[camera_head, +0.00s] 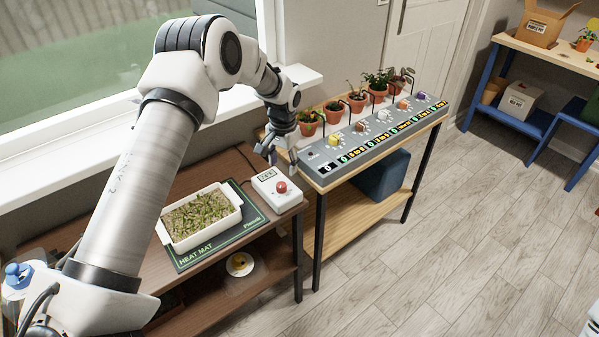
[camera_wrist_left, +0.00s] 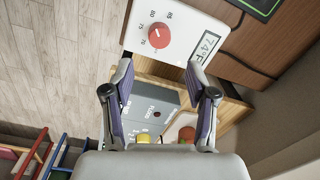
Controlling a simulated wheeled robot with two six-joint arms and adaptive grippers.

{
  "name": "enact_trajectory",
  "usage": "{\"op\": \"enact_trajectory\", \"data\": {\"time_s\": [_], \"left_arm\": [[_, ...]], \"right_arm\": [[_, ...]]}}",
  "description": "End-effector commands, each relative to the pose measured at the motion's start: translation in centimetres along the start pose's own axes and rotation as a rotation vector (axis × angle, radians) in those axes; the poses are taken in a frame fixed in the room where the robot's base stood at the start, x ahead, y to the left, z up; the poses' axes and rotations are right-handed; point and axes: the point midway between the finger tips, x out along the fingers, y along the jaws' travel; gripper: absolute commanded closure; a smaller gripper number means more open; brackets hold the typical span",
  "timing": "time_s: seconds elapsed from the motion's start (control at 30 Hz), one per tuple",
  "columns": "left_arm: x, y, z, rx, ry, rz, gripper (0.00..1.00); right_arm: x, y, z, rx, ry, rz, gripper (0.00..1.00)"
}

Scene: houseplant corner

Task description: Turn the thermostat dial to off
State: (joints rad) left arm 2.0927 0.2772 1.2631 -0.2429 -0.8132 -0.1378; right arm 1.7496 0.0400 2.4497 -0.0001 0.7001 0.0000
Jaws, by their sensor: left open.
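The thermostat (camera_head: 262,184) is a white box with a red dial (camera_head: 282,187) and a small display, at the right end of the brown bench. In the left wrist view the thermostat (camera_wrist_left: 185,20) is at the top, with its red dial (camera_wrist_left: 159,37), printed numbers beside it and a display reading about 74°F. I see no off mark, and the dial's setting is too small to tell. My left gripper (camera_head: 272,152) is open and empty, behind the thermostat near the grey panel. In the wrist view its fingers (camera_wrist_left: 157,85) are apart, with the dial beyond their tips, untouched.
A green heat mat (camera_head: 258,216) with a white seedling tray (camera_head: 238,224) lies left of the thermostat. A grey control panel (camera_head: 375,150) with several coloured knobs stands close on the right, with potted plants (camera_head: 334,112) behind it. The floor (camera_head: 450,250) in front is clear.

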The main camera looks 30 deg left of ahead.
Motion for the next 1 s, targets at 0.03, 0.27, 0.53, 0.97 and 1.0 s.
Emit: {"op": "enact_trajectory", "data": {"time_s": [0.03, 0.27, 0.53, 0.97, 1.0], "left_arm": [[0.5, 0.1, 0.0, 0.001, -0.001, 0.000, 0.43], [4.7, 0.1, 0.1, 0.001, -0.005, -0.001, 0.43], [7.6, 0.1, 0.1, 0.002, -0.001, 0.000, 0.43], [7.7, 0.1, 0.1, 0.002, -0.002, 0.000, 1.00], [7.7, 0.1, 0.1, 0.002, -0.002, 0.000, 1.00]], "right_arm": [[-0.1, 0.0, 0.0, 0.000, -0.001, 0.000, 0.60], [-0.7, 0.0, 0.0, 0.000, -0.001, 0.000, 0.60], [-0.9, 0.0, 0.0, 0.000, 0.000, 0.000, 0.60], [-0.9, 0.0, 0.0, 0.000, 0.000, 0.000, 0.60], [-0.9, 0.0, 0.0, 0.000, 0.000, 0.000, 0.60]]}}
